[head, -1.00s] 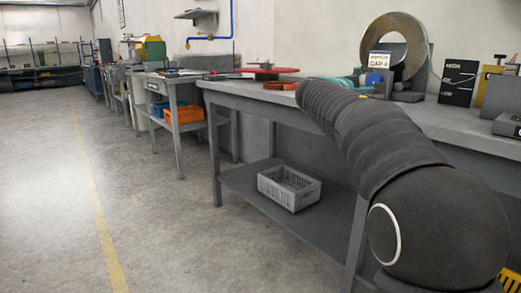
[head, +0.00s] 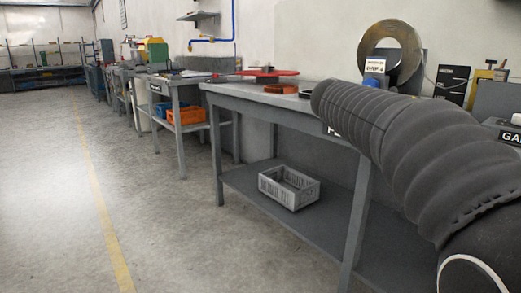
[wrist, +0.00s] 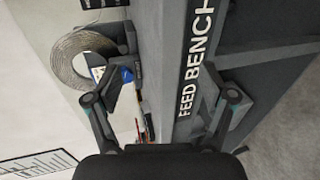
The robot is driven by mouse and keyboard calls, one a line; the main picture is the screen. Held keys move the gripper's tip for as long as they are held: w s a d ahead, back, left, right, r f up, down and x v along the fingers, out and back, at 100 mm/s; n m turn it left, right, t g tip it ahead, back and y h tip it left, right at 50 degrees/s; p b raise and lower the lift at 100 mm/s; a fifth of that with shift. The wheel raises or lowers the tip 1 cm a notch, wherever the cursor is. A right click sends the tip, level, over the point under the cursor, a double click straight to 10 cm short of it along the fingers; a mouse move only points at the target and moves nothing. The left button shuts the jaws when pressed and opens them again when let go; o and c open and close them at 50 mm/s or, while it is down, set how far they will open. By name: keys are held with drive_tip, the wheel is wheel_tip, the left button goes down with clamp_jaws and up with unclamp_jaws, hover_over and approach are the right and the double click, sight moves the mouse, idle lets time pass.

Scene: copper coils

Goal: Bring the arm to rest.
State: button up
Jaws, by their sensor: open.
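My arm, in a dark ribbed sleeve, reaches in from the right in the head view and covers part of the feed bench (head: 235,97). My gripper (wrist: 165,90) shows in the wrist view with its two fingers spread wide and nothing between them. Past the fingers are the bench's front edge and its "FEED BENCH" label (wrist: 197,65). The gripper itself is not seen in the head view. A large metal coil (head: 374,50) stands upright at the back of the bench, and this coil also shows in the wrist view (wrist: 62,60).
A grey crate (head: 289,187) sits on the lower shelf. A red disc (head: 268,73) and an orange ring (head: 280,88) lie on the bench top. A dark "HIGH/LOW" sign (head: 452,84) stands at the back right. The floor (head: 150,215) on the left is clear.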

drive_tip(key=s+a+f+m+g+y+p, duration=0.1)
drive_tip(key=s+a+f+y, duration=0.3)
drive_tip(key=s, duration=0.7)
drive_tip(key=s+a+f+m+g+y+p, duration=0.1)
drive_tip(key=s+a+f+m+y+p, duration=0.2)
drive_tip(key=s+f, duration=0.6)
drive_tip(key=s+a+f+m+g+y+p, duration=0.1)
drive_tip(key=s+a+f+m+y+p, duration=0.2)
drive_tip(key=s, duration=1.1)
drive_tip(key=a+f+m+y, duration=0.1)
drive_tip(key=a+f, duration=0.2)
drive_tip(key=f, duration=0.1)
drive_tip(key=shift+a+f+g+y, duration=0.15)
drive_tip(key=shift+a+g+y, duration=0.15)
drive_tip(key=shift+a+g, duration=0.1)
